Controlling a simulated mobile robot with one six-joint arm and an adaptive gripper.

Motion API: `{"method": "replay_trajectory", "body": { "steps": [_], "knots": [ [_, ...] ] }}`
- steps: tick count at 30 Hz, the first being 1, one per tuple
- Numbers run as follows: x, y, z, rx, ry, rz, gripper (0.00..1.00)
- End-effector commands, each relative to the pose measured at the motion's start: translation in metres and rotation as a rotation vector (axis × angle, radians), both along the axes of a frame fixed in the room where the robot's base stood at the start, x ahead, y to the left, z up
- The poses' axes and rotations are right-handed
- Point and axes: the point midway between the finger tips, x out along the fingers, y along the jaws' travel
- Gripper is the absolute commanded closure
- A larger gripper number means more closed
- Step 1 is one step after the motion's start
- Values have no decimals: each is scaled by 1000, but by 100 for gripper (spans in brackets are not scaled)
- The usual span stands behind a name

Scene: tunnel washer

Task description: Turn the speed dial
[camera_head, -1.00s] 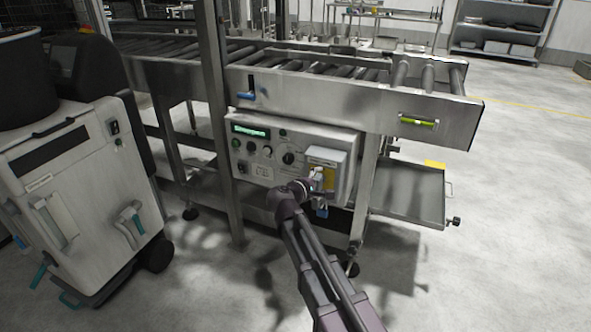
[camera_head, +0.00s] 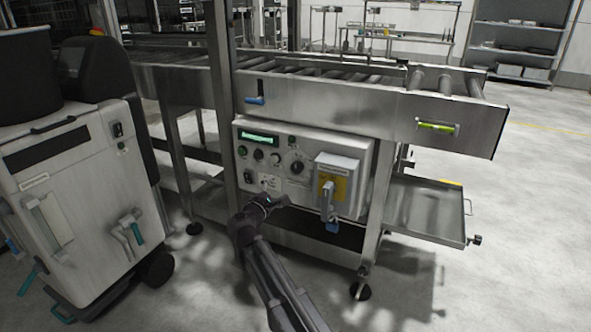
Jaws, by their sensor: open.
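A pale control panel (camera_head: 262,183) is mounted under the conveyor. It carries a large round black dial (camera_head: 297,168) right of its middle and smaller dark knobs (camera_head: 258,154) to the left, under a green display (camera_head: 258,138). The labels are too small to read, so I cannot tell for certain which one is the speed dial. My gripper (camera_head: 272,202) is in front of the panel's lower edge, below and left of the large dial and apart from it. It is open, with nothing seen between its small fingers.
A grey box with a yellow plate and a lever handle (camera_head: 328,196) sticks out at the panel's right. A blue-handled lever (camera_head: 255,99) and a yellow-green handle (camera_head: 437,127) are on the conveyor side. A white wheeled machine (camera_head: 85,190) stands left. The right floor is open.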

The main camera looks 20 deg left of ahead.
Motion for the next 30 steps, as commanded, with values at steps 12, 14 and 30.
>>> {"method": "replay_trajectory", "body": {
  "steps": [12, 14, 30],
  "knots": [
    [27, -7, 0, 1, 1, -9, 7],
    [35, -8, 0, 1, 0, -10, 7],
    [116, -15, 0, 1, 1, -11, 7]
  ]
}}
